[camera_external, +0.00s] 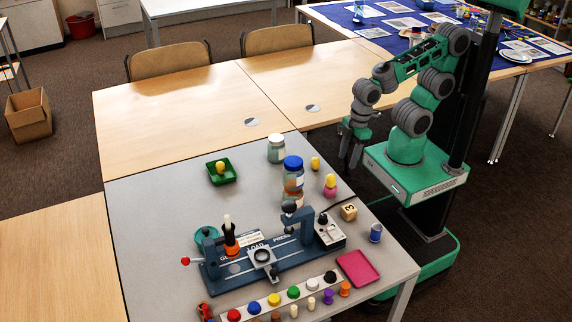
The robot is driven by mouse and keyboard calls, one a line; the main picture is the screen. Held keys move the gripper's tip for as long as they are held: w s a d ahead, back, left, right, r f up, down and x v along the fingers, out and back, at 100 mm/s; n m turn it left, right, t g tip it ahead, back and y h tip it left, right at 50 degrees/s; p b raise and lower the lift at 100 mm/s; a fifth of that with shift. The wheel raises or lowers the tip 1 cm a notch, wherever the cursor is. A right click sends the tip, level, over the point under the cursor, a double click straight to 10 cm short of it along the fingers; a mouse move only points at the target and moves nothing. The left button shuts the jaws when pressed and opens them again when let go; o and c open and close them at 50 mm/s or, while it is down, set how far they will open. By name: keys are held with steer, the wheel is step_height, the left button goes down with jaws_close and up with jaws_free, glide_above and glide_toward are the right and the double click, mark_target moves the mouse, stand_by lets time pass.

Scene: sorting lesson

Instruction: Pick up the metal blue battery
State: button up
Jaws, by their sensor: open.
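A small blue cylinder with a metallic look (375,233), which appears to be the battery, stands upright near the right edge of the grey table (140,215). My gripper (350,160) points down over the table's far right edge, beyond the cylinder and well apart from it. The gripper is open with nothing seen between its fingers.
A wooden numbered block (349,211) and a pink tray (358,268) are near the cylinder. A blue press rig (275,262), stacked jars (293,178), a yellow-topped pink piece (330,185) and a green tray (221,173) stand further left. Coloured pieces line the front.

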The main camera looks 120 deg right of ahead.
steer(key=shift+o, duration=0.6)
